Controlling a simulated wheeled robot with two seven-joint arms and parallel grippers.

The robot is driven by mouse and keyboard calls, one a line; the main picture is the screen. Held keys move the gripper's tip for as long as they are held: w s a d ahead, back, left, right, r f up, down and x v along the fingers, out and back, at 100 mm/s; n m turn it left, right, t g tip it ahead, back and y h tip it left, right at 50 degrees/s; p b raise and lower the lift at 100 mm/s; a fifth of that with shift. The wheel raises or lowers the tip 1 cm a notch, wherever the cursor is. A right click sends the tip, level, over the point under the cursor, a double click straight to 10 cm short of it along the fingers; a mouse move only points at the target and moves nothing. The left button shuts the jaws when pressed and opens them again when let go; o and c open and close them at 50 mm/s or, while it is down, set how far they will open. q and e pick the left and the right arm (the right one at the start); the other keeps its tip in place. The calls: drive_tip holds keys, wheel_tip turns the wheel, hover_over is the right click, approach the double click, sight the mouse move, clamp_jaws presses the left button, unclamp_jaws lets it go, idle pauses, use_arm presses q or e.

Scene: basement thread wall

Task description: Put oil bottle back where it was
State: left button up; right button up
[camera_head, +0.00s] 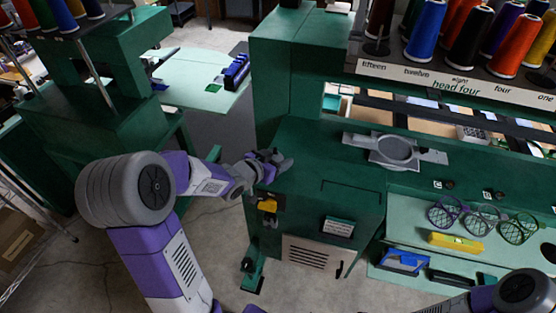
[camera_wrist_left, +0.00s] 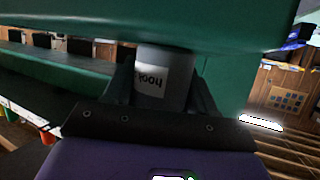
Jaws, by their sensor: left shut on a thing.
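My left gripper (camera_head: 270,163) is at the left edge of the green machine cabinet, by its top surface. In the left wrist view, its two dark fingers (camera_wrist_left: 160,95) are shut on a grey cylinder with a white label, which I take as the oil bottle (camera_wrist_left: 176,65). The label's print looks upside down and seems to read "hook". A green surface (camera_wrist_left: 120,25) lies close over the bottle's far end; I cannot tell whether they touch. In the head view the bottle cannot be told apart from the gripper. My right gripper is out of view.
A yellow part (camera_head: 268,206) sits on the cabinet's side below my left gripper. A grey hoop arm (camera_head: 395,150) stands to the right on the machine. Green, purple and grey hoops (camera_head: 482,222) and a yellow box (camera_head: 456,242) lie on the right shelf. Thread cones (camera_head: 425,30) stand above.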

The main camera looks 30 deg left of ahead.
use_arm(q)
drive_tip(key=o, duration=0.6)
drive_tip(key=shift+f, duration=0.1)
drive_tip(key=o, duration=0.5)
drive_tip(key=shift+c, duration=0.2)
drive_tip(key=shift+s+r, duration=0.2)
drive_tip(key=shift+r, duration=0.2)
drive_tip(key=p+v, duration=0.3)
drive_tip(key=v, duration=0.8)
drive_tip(key=shift+s, duration=0.3)
drive_tip(key=shift+a, duration=0.1)
